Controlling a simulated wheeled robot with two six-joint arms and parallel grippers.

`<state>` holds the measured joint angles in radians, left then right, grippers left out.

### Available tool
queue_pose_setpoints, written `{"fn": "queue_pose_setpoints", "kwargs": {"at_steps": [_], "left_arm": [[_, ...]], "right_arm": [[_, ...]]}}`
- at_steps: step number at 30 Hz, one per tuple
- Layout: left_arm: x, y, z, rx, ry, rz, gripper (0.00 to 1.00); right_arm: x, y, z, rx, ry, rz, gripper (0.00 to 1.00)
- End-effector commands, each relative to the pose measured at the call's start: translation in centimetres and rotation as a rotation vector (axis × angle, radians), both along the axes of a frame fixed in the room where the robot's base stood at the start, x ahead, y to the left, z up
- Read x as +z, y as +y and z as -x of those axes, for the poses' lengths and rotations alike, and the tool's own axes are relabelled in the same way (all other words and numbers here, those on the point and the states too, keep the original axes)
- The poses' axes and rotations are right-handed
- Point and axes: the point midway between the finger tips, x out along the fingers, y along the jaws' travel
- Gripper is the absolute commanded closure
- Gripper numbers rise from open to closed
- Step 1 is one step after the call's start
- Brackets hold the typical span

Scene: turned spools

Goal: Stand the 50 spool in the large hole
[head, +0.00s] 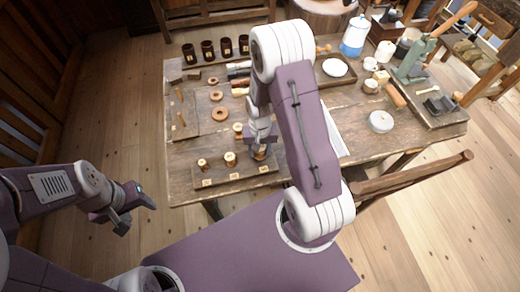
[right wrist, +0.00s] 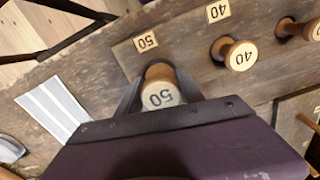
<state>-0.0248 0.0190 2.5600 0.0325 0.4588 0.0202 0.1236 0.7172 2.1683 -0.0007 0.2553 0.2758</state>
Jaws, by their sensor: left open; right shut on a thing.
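The 50 spool (right wrist: 161,92), pale wood with "50" on its top, is between the fingers of my right gripper (right wrist: 160,92), which is shut on it. It is upright over the wooden board (head: 240,176), beside the board's 50 label (right wrist: 146,41). The fingers hide its lower end, so I cannot tell how deep it sits. The 40 spool (right wrist: 241,55) stands beside its 40 label (right wrist: 218,11). Another spool (head: 203,165) stands at the board's left end. My left gripper (head: 136,217) is open and empty, off the table's left front.
Dark cups (head: 208,50) line the back left. A white sheet (right wrist: 52,108) lies beside the board. A grey round tin (head: 381,121) stands at the right. The table's front left corner is clear.

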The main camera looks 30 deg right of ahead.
Motion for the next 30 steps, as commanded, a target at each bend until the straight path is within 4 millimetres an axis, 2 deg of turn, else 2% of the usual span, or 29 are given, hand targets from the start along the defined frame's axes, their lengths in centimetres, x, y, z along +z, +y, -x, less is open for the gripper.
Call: {"fn": "queue_pose_setpoints", "kwargs": {"at_steps": [20, 30], "left_arm": [[-0.8, 0.0, 0.0, 0.0, 0.0, 0.0, 0.46], [-0.8, 0.0, 0.0, 0.0, 0.0, 0.0, 0.46]], "right_arm": [[-1.2, 0.0, 0.0, 0.0, -0.001, 0.0, 0.96], [-1.2, 0.0, 0.0, 0.0, 0.0, 0.0, 0.96]]}}
